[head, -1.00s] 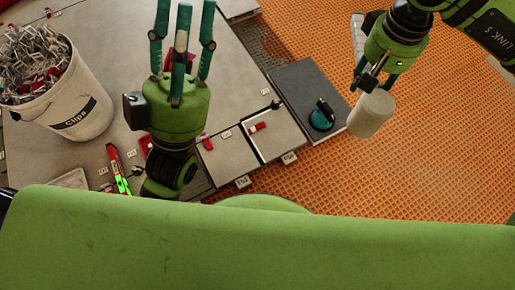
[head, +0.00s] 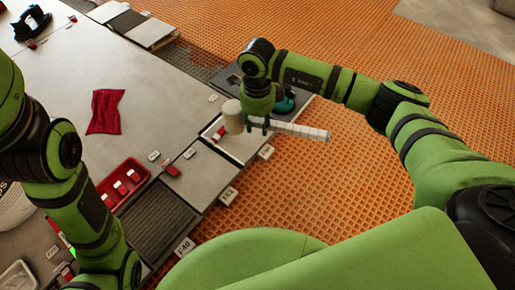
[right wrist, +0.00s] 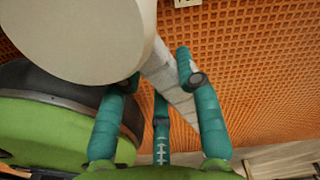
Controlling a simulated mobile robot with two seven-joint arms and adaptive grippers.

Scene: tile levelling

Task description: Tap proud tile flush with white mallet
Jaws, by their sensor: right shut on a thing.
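The white mallet shows in the head view, with its pale cylindrical head (head: 233,116) at the left and its light handle (head: 305,130) pointing right. My right gripper (head: 259,124) is shut on the handle close to the head. The mallet head is over the light tile (head: 242,147) at the slab's right edge and partly covers it; the gap between them cannot be judged. In the right wrist view the mallet head (right wrist: 85,35) is large, and the handle (right wrist: 170,85) passes between the teal fingers. Which tile stands proud is not clear. My left gripper is out of view.
A grey tile (head: 197,168) with a red wedge (head: 172,170) lies nearer. A red tray (head: 122,184) and a red cloth (head: 105,111) lie left. A teal suction cup (head: 287,101) sits behind my right gripper. Orange matting (head: 330,190) is clear at right.

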